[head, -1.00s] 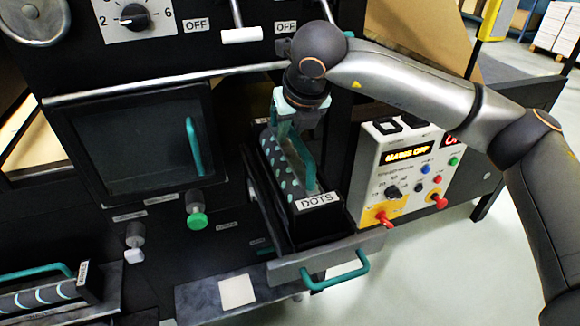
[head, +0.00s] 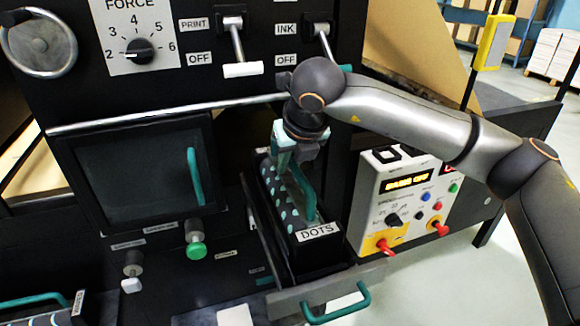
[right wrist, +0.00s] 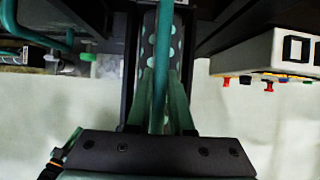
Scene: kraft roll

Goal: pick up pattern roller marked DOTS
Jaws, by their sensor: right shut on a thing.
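The pattern roller marked DOTS (head: 272,192) is a dark cylinder with pale teal dots, a teal handle (head: 304,192) and a white DOTS label at its near end. It lies in a dark pulled-out drawer (head: 290,302). My right gripper (head: 284,152) reaches down from above and is shut on the handle. In the right wrist view the fingers (right wrist: 160,105) close on both sides of the handle, with the dotted roller (right wrist: 148,45) beyond. The fingers and arm hide part of the roller's far end. My left gripper is not in view.
Another roller (head: 40,318) with a teal handle lies at the lower left. A control box (head: 405,200) with knobs and red levers stands close right of the drawer. Levers (head: 243,68) and a horizontal rail (head: 165,114) are above. A door with a teal handle is left.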

